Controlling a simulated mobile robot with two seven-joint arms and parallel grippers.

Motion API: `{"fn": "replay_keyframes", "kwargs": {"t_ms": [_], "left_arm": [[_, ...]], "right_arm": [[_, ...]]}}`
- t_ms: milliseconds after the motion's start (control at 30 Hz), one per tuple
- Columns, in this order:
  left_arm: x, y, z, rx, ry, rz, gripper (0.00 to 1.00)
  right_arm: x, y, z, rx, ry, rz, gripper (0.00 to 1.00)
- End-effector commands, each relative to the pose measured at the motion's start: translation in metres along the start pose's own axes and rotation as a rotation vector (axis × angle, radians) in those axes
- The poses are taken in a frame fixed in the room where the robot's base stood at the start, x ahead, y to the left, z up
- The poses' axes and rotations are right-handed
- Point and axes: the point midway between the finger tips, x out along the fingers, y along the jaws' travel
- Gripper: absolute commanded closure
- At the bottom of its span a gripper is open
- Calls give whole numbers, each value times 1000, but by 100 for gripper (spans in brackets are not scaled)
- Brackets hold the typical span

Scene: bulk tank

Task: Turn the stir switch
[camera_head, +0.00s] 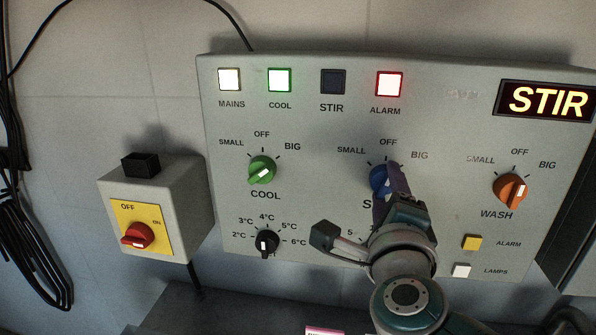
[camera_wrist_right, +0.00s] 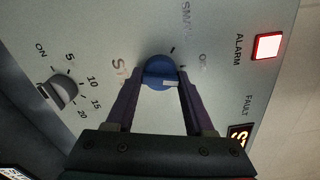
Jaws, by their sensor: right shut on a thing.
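The stir switch is a blue round knob (camera_head: 378,181) in the middle of the grey control panel, marked SMALL, OFF and BIG. My right gripper (camera_head: 388,178) is shut on it, and the arm hides part of the knob and its label. In the right wrist view the two dark fingers (camera_wrist_right: 160,76) stand on either side of the blue knob (camera_wrist_right: 158,68). Its white mark points roughly towards the OFF side; I cannot tell the exact setting. The STIR lamp (camera_head: 332,82) is dark. My left gripper is not in view.
A green COOL knob (camera_head: 262,170) is left of the stir switch and an orange WASH knob (camera_head: 511,190) right. A black temperature knob (camera_head: 265,243) sits lower left. The red ALARM lamp (camera_head: 389,84) is lit. The display (camera_head: 546,101) reads STIR. A mains switch box (camera_head: 180,205) is far left.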

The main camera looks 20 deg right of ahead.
Motion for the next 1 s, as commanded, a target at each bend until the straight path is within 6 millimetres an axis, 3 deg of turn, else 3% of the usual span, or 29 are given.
{"fn": "replay_keyframes", "kwargs": {"t_ms": [400,1000], "left_arm": [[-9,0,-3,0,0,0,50],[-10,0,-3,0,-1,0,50]], "right_arm": [[0,-1,1,-229,0,0,100],[0,-1,1,-273,-1,-2,100]]}}
